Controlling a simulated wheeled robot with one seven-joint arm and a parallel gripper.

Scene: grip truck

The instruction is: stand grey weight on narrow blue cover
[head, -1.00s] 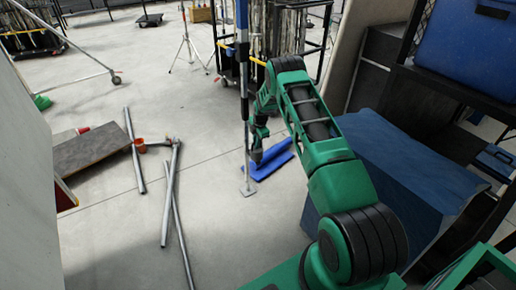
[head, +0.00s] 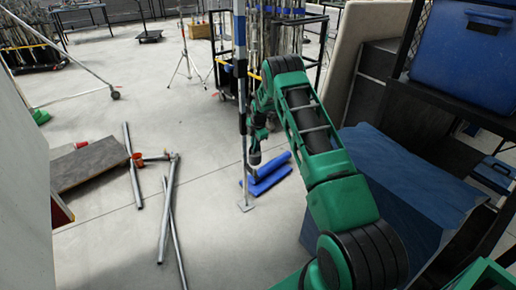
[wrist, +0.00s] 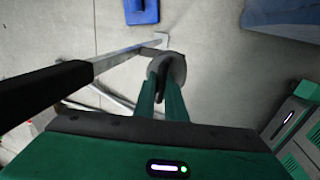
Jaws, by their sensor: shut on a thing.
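My gripper (head: 254,146) is shut on a grey rounded weight (wrist: 181,66), which shows at the fingertips in the wrist view. In the head view the weight (head: 254,159) is small and partly hidden. It is held in the air, in line with a blue folded or rolled piece (head: 270,182) on the floor. That piece also shows at the top of the wrist view (wrist: 142,12). A larger blue cover (head: 400,185) drapes over a boxy shape to the right of my arm. I cannot tell which blue piece is the narrow cover.
A thin upright pole (head: 242,110) on a small floor plate stands close beside my gripper. Metal pipes (head: 167,210) and a grey board (head: 90,163) lie on the floor at left. A shelf with a blue crate (head: 465,60) stands at right. The floor between is clear.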

